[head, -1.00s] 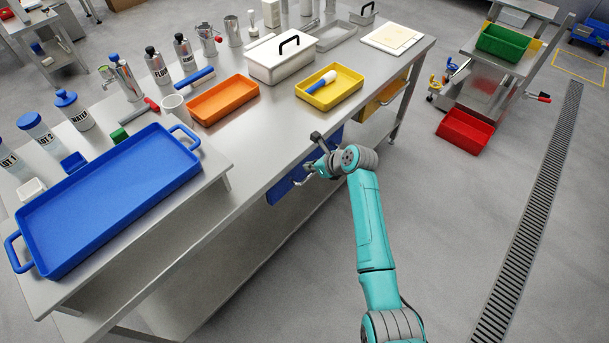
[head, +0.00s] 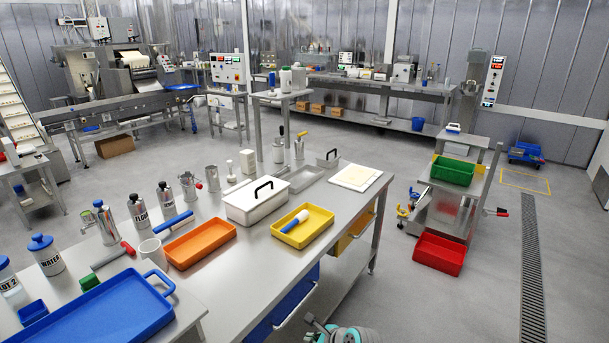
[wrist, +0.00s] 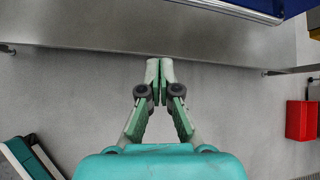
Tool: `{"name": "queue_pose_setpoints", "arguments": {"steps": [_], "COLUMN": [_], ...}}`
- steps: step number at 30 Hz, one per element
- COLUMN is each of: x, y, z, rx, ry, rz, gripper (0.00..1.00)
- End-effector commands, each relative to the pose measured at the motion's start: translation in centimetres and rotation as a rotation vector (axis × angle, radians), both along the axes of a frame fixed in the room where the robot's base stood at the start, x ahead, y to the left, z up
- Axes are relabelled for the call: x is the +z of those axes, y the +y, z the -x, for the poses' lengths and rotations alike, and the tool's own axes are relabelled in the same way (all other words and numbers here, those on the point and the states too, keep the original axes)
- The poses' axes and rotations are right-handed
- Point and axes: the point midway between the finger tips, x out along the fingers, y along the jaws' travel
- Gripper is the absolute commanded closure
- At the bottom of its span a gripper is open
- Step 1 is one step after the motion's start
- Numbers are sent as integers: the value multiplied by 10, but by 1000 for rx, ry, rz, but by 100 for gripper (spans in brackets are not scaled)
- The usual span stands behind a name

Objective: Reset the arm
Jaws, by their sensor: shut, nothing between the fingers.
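My gripper (wrist: 159,82) is shut and empty in the wrist view, its two green fingers meeting at the tips. Below the tips lie grey floor and a steel surface across the top of the view. In the head view only a small teal and grey part of my arm shows at the bottom edge, in front of the steel table (head: 232,285). The rest of the arm is cut off there.
The table holds a blue tray (head: 100,318), an orange tray (head: 200,245), a yellow tray (head: 303,226) and a white lidded box (head: 256,203). A red bin (head: 439,254) stands on the floor by a steel cart. Open floor lies right of the table.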

Motion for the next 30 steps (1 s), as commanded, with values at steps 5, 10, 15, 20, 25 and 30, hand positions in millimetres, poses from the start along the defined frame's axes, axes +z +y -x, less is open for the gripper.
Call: {"name": "queue_pose_setpoints", "arguments": {"steps": [5, 10, 15, 20, 25, 30], "x": [-43, -69, -83, -87, -80, -62], "y": [-26, -49, -71, -91, -109, -126], "z": [54, 107, 162, 216, 274, 329], "rx": [59, 123, 194, 265, 351, 441], "ry": [-135, -262, -377, -476, -572, -658], "rz": [138, 285, 445, 604, 782, 967], "gripper": [100, 100, 100, 100, 100, 100]}}
